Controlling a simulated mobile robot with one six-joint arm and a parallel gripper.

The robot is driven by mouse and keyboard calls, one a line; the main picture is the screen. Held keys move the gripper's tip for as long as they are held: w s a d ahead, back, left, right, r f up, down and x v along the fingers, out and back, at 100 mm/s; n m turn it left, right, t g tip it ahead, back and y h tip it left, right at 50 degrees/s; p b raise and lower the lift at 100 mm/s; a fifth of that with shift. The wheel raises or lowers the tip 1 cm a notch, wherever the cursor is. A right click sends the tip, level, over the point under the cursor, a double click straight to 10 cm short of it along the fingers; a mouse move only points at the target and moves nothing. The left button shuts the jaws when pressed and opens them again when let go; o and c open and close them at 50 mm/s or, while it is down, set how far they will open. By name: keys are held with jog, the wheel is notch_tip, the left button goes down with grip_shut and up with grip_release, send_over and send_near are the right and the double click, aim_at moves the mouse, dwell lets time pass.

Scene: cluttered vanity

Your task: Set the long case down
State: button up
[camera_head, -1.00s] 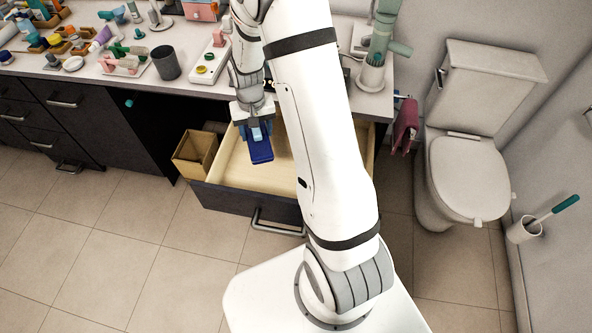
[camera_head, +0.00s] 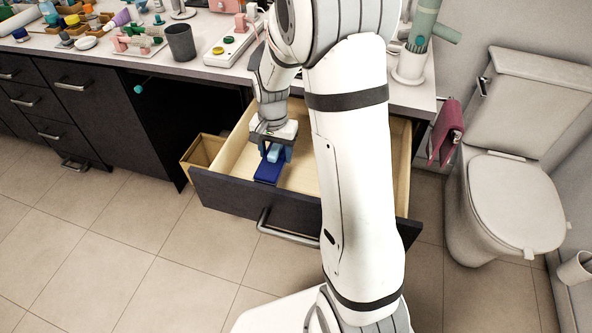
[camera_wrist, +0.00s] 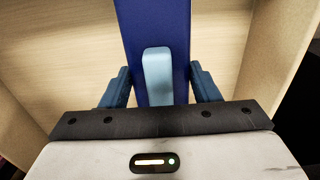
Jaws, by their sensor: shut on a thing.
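The long case is dark blue with a light blue raised part on top. In the head view the long case (camera_head: 267,173) is in my gripper, inside the open drawer's outline near its front left. In the wrist view the long case (camera_wrist: 185,30) runs away from me between the fingers. My gripper (camera_head: 273,155) points down and is shut on it; its blue fingers flank the light blue part in the wrist view (camera_wrist: 163,88). The open drawer (camera_head: 232,150) has a pale wooden inside. I cannot tell whether the case touches the drawer floor.
The drawer's dark front (camera_head: 235,193) and its pale walls stand around my gripper. A small wooden bin (camera_head: 203,150) is left of the drawer. The cluttered counter (camera_head: 150,67) is behind. A toilet (camera_head: 515,205) is at the right.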

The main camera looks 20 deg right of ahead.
aim_at(275, 148)
notch_tip(275, 148, down, 8)
jog(key=shift+w+r+b, duration=0.1)
jog(key=shift+r+b, duration=0.05)
jog(key=shift+b, duration=0.3)
jog(key=o, duration=1)
jog(key=shift+o, duration=0.2)
notch_tip(275, 148, up, 12)
jog(key=shift+p, duration=0.85)
jog(key=s+r+n+t, duration=0.1)
jog(key=s+r+n, duration=0.2)
jog(key=s, duration=0.7)
jog(key=s+r+n+t, duration=0.1)
jog(key=s+r+n, duration=0.3)
jog(key=s+r, duration=0.3)
jog(key=s, duration=0.3)
jog(key=shift+s+r, duration=0.2)
jog(key=shift+s, duration=0.15)
